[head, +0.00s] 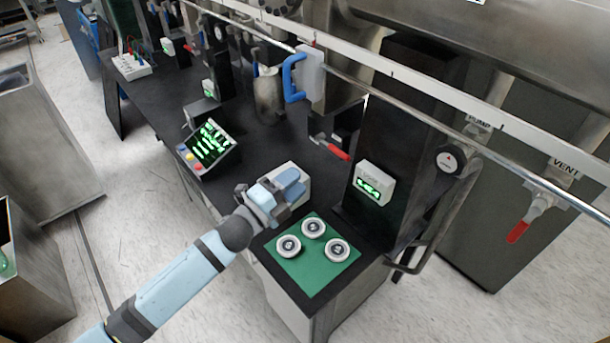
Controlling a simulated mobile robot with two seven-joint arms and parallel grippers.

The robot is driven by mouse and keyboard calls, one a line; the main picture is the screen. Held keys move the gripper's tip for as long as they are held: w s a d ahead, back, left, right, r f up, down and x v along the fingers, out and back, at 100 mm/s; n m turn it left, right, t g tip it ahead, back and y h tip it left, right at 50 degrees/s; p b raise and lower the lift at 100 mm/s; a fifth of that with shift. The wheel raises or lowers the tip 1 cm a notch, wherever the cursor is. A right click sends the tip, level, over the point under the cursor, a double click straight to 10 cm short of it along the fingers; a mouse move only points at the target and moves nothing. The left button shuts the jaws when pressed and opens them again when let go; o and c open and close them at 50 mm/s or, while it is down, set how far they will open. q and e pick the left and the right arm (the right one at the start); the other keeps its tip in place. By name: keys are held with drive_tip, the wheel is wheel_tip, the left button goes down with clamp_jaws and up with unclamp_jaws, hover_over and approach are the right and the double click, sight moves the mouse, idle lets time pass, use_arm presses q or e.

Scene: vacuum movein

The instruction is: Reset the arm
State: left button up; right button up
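My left arm reaches in from the lower left, light blue with dark joints. Its gripper (287,191) is over the black bench, just behind the green mat, and overlaps a pale box-like shape in the picture. I cannot make out the gap between its fingers, nor whether it touches the pale shape. My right arm and gripper are not in view.
A green mat (313,282) bears three round silver pieces (338,249). A display with coloured buttons (208,146) stands left of my gripper. A white readout (374,182), red-handled valves (518,232), a blue handle (293,78) and a long rail are right and behind.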

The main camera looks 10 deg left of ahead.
use_arm(q)
drive_tip(key=shift+s, duration=0.1)
idle(0.3)
drive_tip(key=s+a+f+n+g+y+p, duration=0.1)
drive_tip(key=s+f+n+y, duration=0.3)
drive_tip(key=s+f+n, duration=0.5)
drive_tip(key=s+a+f+n+g+y+p, duration=0.2)
drive_tip(key=s+a+f+n+g+y, duration=0.2)
drive_tip(key=s+f+n, duration=0.6)
drive_tip(key=s+n, duration=0.1)
drive_tip(key=s, duration=0.4)
drive_tip(key=shift+a+n+g, duration=0.15)
drive_tip(key=shift+n+g, duration=0.15)
drive_tip(key=shift+n, duration=0.1)
